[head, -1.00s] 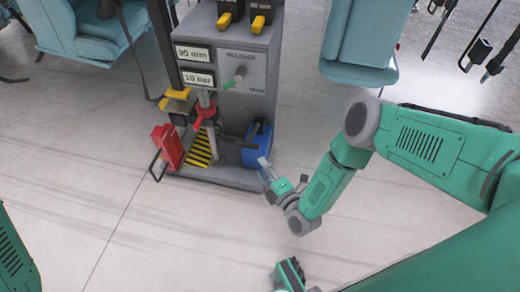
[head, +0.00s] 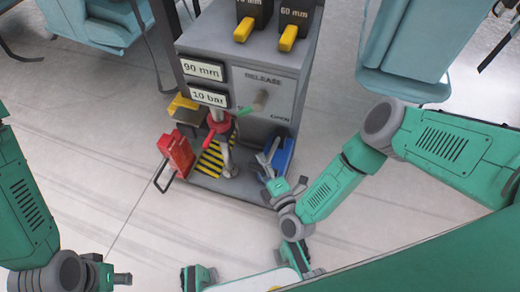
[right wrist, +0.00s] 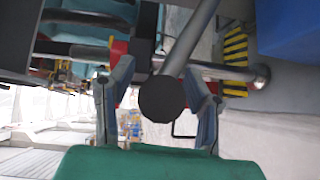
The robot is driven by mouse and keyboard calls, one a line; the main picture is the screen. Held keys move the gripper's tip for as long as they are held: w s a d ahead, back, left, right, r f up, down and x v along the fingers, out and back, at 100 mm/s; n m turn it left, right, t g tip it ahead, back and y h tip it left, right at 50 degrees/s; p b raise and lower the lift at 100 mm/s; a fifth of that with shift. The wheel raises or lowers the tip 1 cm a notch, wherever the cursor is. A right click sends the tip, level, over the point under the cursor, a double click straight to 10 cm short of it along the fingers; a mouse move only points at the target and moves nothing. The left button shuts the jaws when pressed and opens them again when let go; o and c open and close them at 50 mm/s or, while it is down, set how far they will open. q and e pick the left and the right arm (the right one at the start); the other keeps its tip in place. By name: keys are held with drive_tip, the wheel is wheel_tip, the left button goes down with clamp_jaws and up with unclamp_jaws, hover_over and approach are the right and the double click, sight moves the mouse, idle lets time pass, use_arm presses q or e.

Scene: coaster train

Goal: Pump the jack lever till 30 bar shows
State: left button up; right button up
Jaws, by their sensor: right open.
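The grey jack stand (head: 245,72) is upright in the head view. Its lower display (head: 209,97) reads 10 bar and its upper display (head: 202,70) reads 90 mm. My right gripper (head: 266,160) is low in front of the stand's right side, beside a blue object. In the right wrist view its two fingers (right wrist: 158,75) are open on either side of a grey rod with a round black end (right wrist: 162,99), apparently the lever. The lever is not clearly seen in the head view. My left gripper (head: 118,279) is at the lower left, away from the stand; its opening is unclear.
A red block with a handle (head: 176,153) is on the left of the base, beside yellow-black stripes (head: 211,160). The blue object (head: 284,157) is at the right. Teal seats (head: 410,45) stand behind. The floor in front is clear.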

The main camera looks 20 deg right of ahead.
drive_tip(key=shift+w+a+r, duration=0.1)
drive_tip(key=shift+w+a, duration=0.2)
drive_tip(key=shift+a, duration=0.1)
drive_tip(key=shift+d, duration=0.1)
clamp_jaws()
use_arm(q)
drive_tip(key=shift+w+f, duration=0.1)
drive_tip(key=shift+w, duration=0.3)
use_arm(e)
drive_tip(key=shift+d, duration=0.15)
use_arm(q)
wheel_tip(320, 180, up, 2)
drive_tip(key=p, duration=0.2)
drive_tip(key=shift+a+r+p, duration=0.1)
drive_tip(key=shift+r+p, duration=0.15)
drive_tip(key=shift+p, duration=0.05)
use_arm(e)
drive_tip(key=shift+s+f, duration=0.35)
drive_tip(key=shift+f, duration=0.55)
